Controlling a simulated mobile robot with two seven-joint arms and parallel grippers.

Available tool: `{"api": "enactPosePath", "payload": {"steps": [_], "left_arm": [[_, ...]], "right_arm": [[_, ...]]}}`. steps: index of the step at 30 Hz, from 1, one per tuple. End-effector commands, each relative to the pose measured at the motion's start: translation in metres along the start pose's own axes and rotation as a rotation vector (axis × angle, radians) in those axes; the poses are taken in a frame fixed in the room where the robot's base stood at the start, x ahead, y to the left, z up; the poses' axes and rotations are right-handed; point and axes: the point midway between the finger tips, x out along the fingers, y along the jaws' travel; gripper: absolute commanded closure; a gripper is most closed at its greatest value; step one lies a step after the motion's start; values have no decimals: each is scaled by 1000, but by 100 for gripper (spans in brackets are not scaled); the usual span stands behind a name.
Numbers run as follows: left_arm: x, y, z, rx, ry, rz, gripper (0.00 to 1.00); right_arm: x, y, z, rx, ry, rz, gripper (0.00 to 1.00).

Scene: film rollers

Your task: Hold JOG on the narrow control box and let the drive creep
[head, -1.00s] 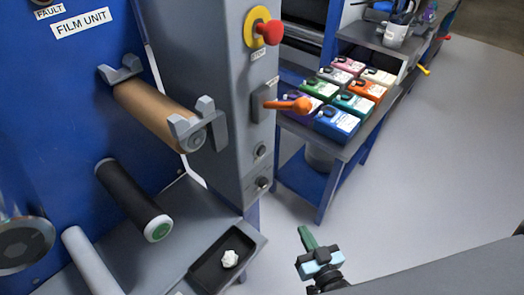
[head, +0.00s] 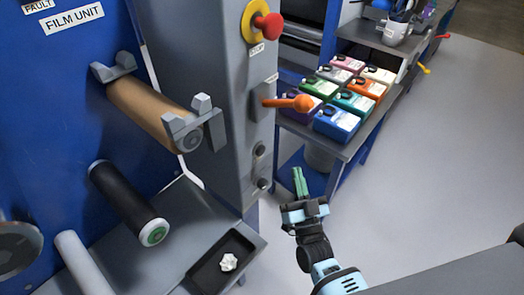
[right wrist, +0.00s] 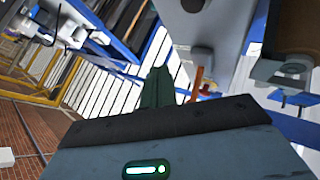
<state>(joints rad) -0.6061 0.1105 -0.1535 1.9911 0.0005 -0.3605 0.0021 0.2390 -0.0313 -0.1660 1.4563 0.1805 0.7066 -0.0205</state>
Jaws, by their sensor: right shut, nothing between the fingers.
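The narrow grey control box (head: 223,100) stands at the right edge of the blue film unit. Its front carries a red stop button (head: 269,26) on a yellow ring, an orange lever (head: 300,103), an upper round black control (head: 259,151) and a lower one (head: 263,183). The labels by the round controls are too small to read, so I cannot tell which is JOG. My right gripper (head: 298,172), with green fingers, is shut and empty, to the right of the lower control and apart from the box. The fingers also show in the right wrist view (right wrist: 157,88). My left gripper is out of view.
A brown roller (head: 150,113) and a black roller (head: 130,205) jut from the film unit (head: 55,120). A black tray (head: 208,275) with a white crumpled piece sits below the box. A bench with several coloured boxes (head: 338,123) stands behind my gripper. The floor at right is clear.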

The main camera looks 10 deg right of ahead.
Motion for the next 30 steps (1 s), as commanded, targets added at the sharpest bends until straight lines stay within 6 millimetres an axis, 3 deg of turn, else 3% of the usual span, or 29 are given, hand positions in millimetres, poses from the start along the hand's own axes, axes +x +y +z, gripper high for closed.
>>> {"api": "enactPosePath", "payload": {"steps": [16,30], "left_arm": [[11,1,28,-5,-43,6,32],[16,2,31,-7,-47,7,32]], "right_arm": [[43,-33,36,2,-5,1,100],[57,-42,42,-1,-1,0,100]]}}
